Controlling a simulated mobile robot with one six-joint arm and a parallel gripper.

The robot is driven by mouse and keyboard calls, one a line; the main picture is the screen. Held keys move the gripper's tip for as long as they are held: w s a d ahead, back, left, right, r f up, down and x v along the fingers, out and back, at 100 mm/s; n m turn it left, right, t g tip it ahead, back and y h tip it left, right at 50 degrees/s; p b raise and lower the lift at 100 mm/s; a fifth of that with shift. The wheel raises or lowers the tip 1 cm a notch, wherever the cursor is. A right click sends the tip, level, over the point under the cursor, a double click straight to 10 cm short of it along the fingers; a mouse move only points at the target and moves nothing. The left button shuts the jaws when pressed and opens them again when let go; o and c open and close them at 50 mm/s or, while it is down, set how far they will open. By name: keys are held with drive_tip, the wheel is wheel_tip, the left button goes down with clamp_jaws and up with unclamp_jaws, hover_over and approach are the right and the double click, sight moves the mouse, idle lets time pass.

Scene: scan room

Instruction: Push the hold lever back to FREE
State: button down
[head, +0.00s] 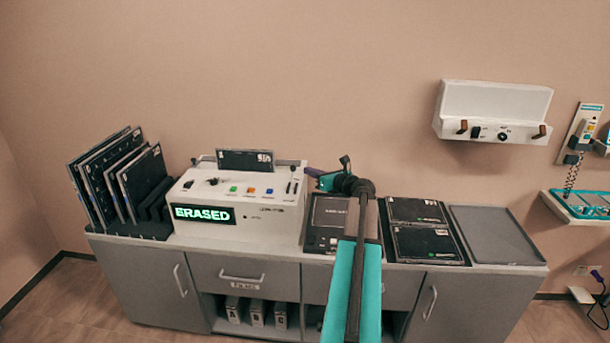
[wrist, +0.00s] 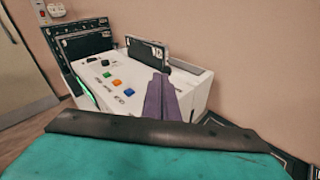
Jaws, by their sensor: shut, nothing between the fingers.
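The white reader machine (head: 270,225) stands on the cabinet top, its green display (head: 203,213) reading ERASED. Small dark levers in slots (head: 291,187) show at the right end of its sloped panel. I cannot read their labels, so which one is the hold lever and its position are unclear. My gripper (head: 309,171) is shut and empty, its purple fingers just right of the machine's back right corner. In the wrist view the shut fingers (wrist: 160,98) point toward the machine (wrist: 192,92) and cover the right part of its panel, hiding the levers there.
A black plate (head: 245,159) stands upright in the machine's back. A rack (head: 157,212) of dark plates is at the left. Right of the machine lie dark plates (head: 425,245) and an empty grey tray (head: 495,235). A white holder (head: 493,112) hangs on the wall.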

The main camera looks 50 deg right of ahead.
drive_tip(key=s+r+b, duration=0.1)
drive_tip(key=s+r, duration=0.1)
drive_tip(key=s, duration=0.3)
drive_tip(key=shift+s+a+r, duration=0.25)
drive_tip(key=shift+s+a, duration=0.1)
idle(0.3)
